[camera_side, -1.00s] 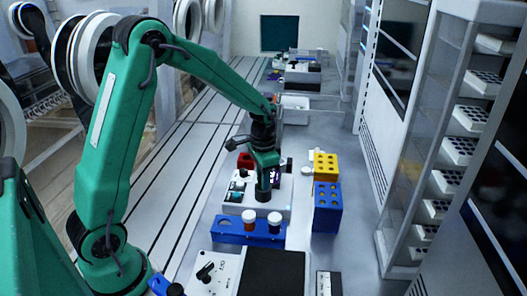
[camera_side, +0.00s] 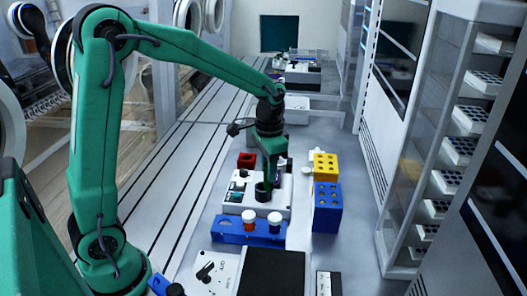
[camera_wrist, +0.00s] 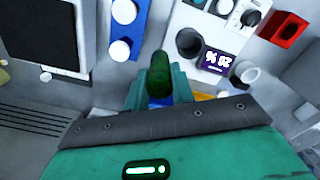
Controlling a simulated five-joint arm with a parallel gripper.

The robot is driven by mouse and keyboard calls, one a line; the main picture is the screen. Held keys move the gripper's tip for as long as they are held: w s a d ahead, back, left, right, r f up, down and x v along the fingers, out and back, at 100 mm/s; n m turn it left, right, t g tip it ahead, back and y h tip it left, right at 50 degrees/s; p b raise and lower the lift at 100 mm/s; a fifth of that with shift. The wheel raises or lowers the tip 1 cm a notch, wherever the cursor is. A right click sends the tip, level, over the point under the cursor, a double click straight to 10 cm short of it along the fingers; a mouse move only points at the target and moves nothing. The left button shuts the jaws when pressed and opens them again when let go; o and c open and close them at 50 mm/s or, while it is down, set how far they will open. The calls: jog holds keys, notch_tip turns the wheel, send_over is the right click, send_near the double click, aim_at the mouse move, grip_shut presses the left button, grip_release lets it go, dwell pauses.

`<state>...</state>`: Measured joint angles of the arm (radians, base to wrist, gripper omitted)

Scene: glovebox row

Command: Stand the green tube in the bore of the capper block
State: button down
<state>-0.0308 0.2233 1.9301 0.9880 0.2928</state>
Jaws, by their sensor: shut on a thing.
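My gripper (camera_wrist: 155,95) is shut on the green tube (camera_wrist: 160,75), which points out past the jaws in the wrist view. In the side view my gripper (camera_side: 270,165) is above the white instrument (camera_side: 240,195), with the tube hard to make out there. The instrument has a dark round bore (camera_wrist: 189,43) beside a lit display (camera_wrist: 217,60). In the wrist view the tube is left of and apart from that bore. A red block (camera_wrist: 284,29) with a dark opening is at the upper right. I cannot tell which one is the capper block.
A blue rack (camera_side: 228,231) with two white-capped tubes stands in front of the instrument. A blue block (camera_side: 328,205) and a yellow block (camera_side: 326,165) with holes stand to its right. A black-topped device (camera_side: 273,275) is nearest. Bare bench lies at right.

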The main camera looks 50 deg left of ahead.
jog(key=s+d+r, duration=0.2)
jog(key=d+r, duration=0.1)
jog(key=d, duration=0.2)
jog(key=shift+s+d+r, duration=0.15)
jog(key=shift+d+r, duration=0.15)
jog(key=shift+r, duration=0.05)
dwell(0.4)
send_near(247, 162)
notch_tip(247, 162, down, 2)
jog(key=w+a, duration=0.2)
jog(key=shift+s+a+f, duration=0.1)
jog(key=shift+s+f, duration=0.05)
jog(key=shift+f, duration=0.95)
jog(key=shift+s+a+f, duration=0.1)
jog(key=shift+f, duration=0.95)
jog(key=shift+f, duration=0.2)
